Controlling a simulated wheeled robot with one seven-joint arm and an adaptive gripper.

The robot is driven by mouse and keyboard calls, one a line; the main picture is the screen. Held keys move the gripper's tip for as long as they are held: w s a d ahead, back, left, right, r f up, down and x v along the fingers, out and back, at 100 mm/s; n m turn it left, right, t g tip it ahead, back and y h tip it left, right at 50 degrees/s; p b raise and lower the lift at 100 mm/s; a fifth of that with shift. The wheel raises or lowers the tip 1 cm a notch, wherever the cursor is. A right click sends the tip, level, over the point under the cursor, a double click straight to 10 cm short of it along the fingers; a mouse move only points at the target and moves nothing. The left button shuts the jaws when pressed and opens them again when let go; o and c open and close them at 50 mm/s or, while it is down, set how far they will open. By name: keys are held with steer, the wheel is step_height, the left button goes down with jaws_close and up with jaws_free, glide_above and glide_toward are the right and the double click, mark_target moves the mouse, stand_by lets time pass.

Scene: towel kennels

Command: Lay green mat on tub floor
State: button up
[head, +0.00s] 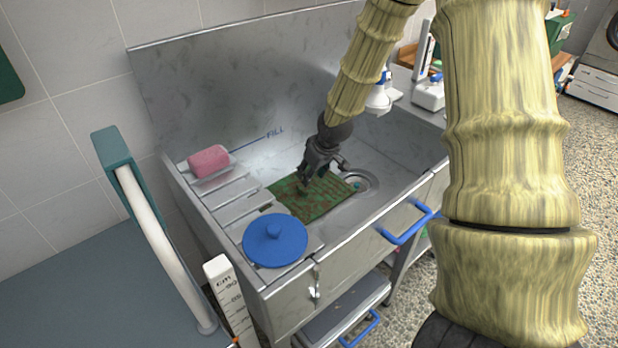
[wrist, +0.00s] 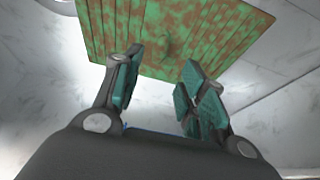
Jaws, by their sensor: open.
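The green mat (head: 314,198), mottled with brown, lies flat on the floor of the metal tub (head: 385,160), close to the drain. Its ribbed surface also shows in the wrist view (wrist: 165,35), across the top of the picture. My gripper (head: 318,186) is inside the tub, just over the mat. In the wrist view, my gripper's fingers (wrist: 158,85) are apart with nothing between them, pointing toward the mat's near edge. Part of the mat is hidden behind my gripper in the head view.
A pink sponge (head: 208,161) and a blue round lid (head: 275,241) sit on the tub's left ledge. The drain (head: 358,181) is right of the mat. A blue handle (head: 405,222) sticks out at the tub's front. A white grab rail (head: 160,240) stands at left.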

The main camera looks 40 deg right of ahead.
steer(key=shift+v, duration=1.35)
